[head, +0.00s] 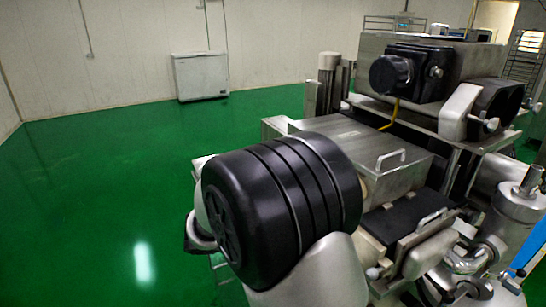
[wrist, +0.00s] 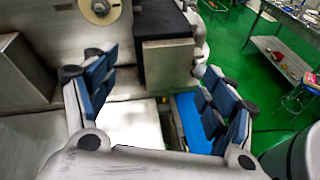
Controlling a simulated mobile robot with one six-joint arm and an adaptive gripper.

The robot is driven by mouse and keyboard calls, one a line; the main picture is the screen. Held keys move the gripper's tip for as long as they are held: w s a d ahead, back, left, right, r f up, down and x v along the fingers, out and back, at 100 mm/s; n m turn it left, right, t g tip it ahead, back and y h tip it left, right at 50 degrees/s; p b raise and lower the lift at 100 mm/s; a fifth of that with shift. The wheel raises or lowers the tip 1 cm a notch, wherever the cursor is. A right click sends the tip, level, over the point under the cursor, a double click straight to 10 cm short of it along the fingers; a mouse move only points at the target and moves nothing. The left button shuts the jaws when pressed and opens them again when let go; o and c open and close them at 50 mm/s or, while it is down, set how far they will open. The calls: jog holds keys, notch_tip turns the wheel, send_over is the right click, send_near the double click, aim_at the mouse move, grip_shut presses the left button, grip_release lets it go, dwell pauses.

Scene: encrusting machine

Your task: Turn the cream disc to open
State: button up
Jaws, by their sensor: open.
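The cream disc (wrist: 100,10) shows at the top left edge of the wrist view. It is a round cream plate with a darker centre, on a metal face of the machine, and its upper part is cut off by the picture edge. My gripper (wrist: 158,68) is open, with blue-padded fingers spread wide and nothing between them. The disc lies beyond the left finger's tip, apart from it.
The steel encrusting machine (head: 360,145) fills the right of the head view, with handles and a black motor part (head: 390,75) jutting out. A blue belt (wrist: 188,112) runs below the right finger. Green floor on the left is clear up to a white chest (head: 201,76).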

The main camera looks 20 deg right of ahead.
jog(key=w+a+r+n+t+h+p, duration=0.1)
jog(key=w+r+n+t+h+p, duration=0.15)
jog(key=w+n, duration=0.35)
jog(key=w+d+m, duration=0.1)
jog(key=w+d, duration=0.1)
jog(key=d, duration=1.4)
jog(key=shift+w+d+f+h, duration=0.3)
jog(key=shift+d+h, duration=0.05)
jog(key=shift+h, duration=0.1)
jog(key=shift+c, duration=0.3)
jog(key=c, duration=1)
